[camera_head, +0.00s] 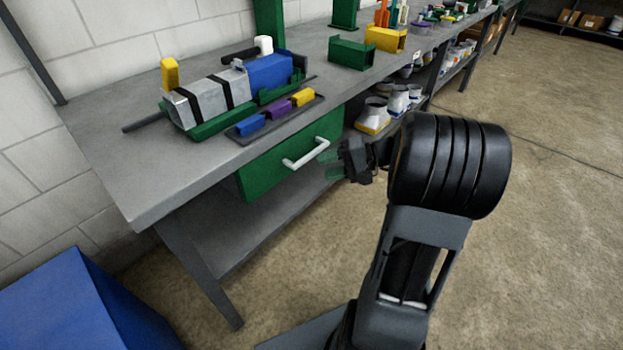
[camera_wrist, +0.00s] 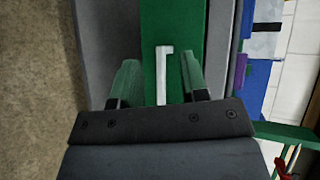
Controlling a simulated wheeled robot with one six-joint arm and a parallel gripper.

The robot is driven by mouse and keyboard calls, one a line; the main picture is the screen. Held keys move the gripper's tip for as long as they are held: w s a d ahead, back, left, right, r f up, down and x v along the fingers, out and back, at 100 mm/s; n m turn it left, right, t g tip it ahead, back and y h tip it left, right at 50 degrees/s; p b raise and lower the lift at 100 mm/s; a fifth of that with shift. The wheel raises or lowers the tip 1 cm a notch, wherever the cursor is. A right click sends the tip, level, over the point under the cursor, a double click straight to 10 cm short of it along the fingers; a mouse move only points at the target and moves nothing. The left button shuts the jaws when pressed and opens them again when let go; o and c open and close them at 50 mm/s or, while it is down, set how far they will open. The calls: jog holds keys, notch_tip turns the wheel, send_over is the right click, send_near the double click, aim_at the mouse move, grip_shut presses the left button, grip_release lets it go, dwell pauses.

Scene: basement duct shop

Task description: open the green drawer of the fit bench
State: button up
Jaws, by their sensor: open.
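The green drawer (camera_head: 270,168) sits under the grey top of the fit bench (camera_head: 140,180). Its front looks flush with the bench, so it appears shut. A white bar handle (camera_head: 306,153) is fixed across the drawer front. My gripper (camera_head: 333,165) is beside the right end of the handle, with its fingers towards the drawer. In the wrist view my gripper (camera_wrist: 160,78) is open, and the white handle (camera_wrist: 162,75) lies between its two green fingers, with space on both sides. I cannot tell how deep the handle sits between them. The green drawer front (camera_wrist: 160,20) is behind it.
On the bench top are a grey duct piece (camera_head: 205,100), a tray (camera_head: 270,132) of coloured blocks and a yellow block (camera_head: 170,72). A lower shelf (camera_head: 225,215) runs beneath. A blue box (camera_head: 75,305) stands at the lower left. The floor to the right is clear.

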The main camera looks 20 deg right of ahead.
aim_at(314, 155)
jog(key=w+d+f+m+t+y+b, duration=0.15)
jog(key=d+f+t+b, duration=0.35)
jog(key=d, duration=0.5)
jog(key=shift+m+t+h, duration=0.25)
jog(key=shift+t, duration=0.25)
jog(key=b+x, duration=0.1)
jog(key=x, duration=1.3)
jog(key=shift+d+r, duration=0.15)
grip_shut()
